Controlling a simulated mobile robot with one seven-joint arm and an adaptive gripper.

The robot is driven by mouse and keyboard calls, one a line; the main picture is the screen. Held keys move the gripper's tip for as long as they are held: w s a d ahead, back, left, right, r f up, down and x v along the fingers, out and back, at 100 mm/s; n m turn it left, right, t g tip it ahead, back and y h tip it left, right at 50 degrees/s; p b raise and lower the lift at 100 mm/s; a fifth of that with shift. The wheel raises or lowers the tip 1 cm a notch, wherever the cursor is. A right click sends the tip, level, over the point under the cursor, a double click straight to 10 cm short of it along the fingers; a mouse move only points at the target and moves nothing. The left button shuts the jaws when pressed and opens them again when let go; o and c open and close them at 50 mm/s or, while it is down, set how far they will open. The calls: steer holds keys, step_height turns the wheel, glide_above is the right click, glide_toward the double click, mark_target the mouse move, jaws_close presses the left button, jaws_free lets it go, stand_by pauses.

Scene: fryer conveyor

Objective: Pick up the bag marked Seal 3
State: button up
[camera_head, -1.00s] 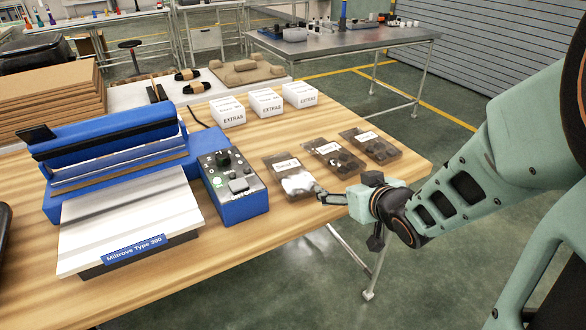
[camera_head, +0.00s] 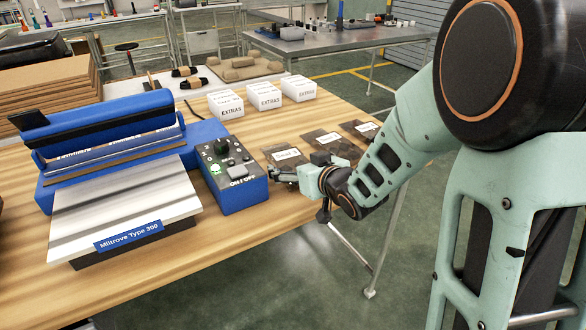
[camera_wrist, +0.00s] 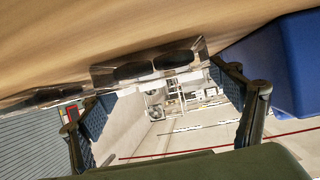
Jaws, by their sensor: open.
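Three dark see-through bags with white labels lie in a row on the table: a left bag (camera_head: 272,158), a middle bag (camera_head: 313,137) and a right bag (camera_head: 352,126). The label print is too small to read surely, so I cannot tell which is Seal 3. My gripper (camera_head: 273,173) is open at the near edge of the left bag, beside the blue control box, and hides part of that bag. In the wrist view a clear bag with dark round pieces (camera_wrist: 150,68) lies just beyond and between the open fingers of my gripper (camera_wrist: 160,84).
A blue sealing machine (camera_head: 110,150) with a control box (camera_head: 232,180) stands left of the bags. Three white EXTRAS boxes (camera_head: 264,97) stand behind them. The wooden table's (camera_head: 270,220) front edge runs close by my gripper. Cardboard (camera_head: 50,85) is stacked at far left.

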steer(key=shift+x, duration=1)
steer(key=c, duration=1.2)
steer(key=shift+c, duration=0.2)
